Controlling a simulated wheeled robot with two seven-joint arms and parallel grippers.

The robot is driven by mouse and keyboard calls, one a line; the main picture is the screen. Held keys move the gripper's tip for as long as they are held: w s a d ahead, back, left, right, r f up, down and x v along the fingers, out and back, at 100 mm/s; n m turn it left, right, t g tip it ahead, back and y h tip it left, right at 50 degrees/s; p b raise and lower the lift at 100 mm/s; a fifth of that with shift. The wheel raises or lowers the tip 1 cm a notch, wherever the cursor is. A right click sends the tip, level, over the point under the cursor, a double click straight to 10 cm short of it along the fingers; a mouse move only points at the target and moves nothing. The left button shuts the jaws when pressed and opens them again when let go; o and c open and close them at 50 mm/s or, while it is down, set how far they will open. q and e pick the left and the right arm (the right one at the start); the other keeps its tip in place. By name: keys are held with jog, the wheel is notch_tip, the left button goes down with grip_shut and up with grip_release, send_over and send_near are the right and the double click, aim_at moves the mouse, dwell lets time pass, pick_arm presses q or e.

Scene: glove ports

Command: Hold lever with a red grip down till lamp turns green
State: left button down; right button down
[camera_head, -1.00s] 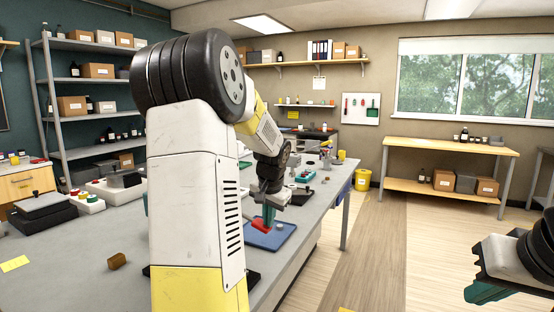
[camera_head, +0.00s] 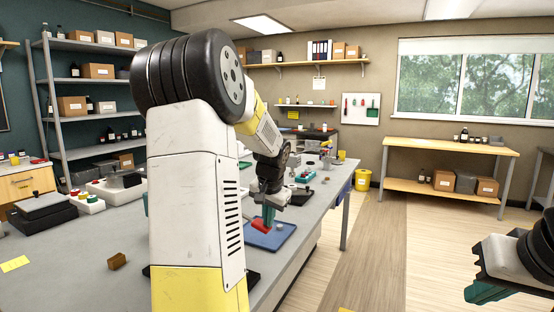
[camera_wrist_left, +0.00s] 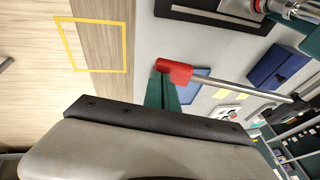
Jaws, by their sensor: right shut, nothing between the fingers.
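The lever's red grip (camera_head: 261,227) is beside the teal fingertips of my left gripper (camera_head: 268,214), over the bench. In the left wrist view the red grip (camera_wrist_left: 175,71) is at the tips of the teal fingers (camera_wrist_left: 161,92), and the metal lever rod (camera_wrist_left: 240,89) runs off to the right. The fingers meet or nearly meet the grip; whether they clasp it or rest against it I cannot tell. I cannot make out the lamp or its colour. My right gripper (camera_head: 487,291) is shut and empty at the lower right, over the floor.
A blue mat or tray (camera_head: 273,235) lies on the grey bench (camera_head: 60,270) by the grip. A small brown block (camera_head: 117,261) and a black box (camera_head: 42,213) are on the bench at left. My left arm hides much of the bench.

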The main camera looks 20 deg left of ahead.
pick_arm(q)
jog(key=shift+s+a+f, duration=0.25)
jog(key=shift+s+f, duration=0.05)
jog(key=shift+f, duration=0.25)
jog(key=shift+w+d+r, duration=0.1)
jog(key=shift+w+r, duration=0.05)
jog(key=shift+r, duration=0.4)
jog(key=s+d+r, duration=0.3)
jog(key=d+r, duration=0.3)
jog(key=r, duration=0.6)
jog(key=shift+s+d, duration=0.1)
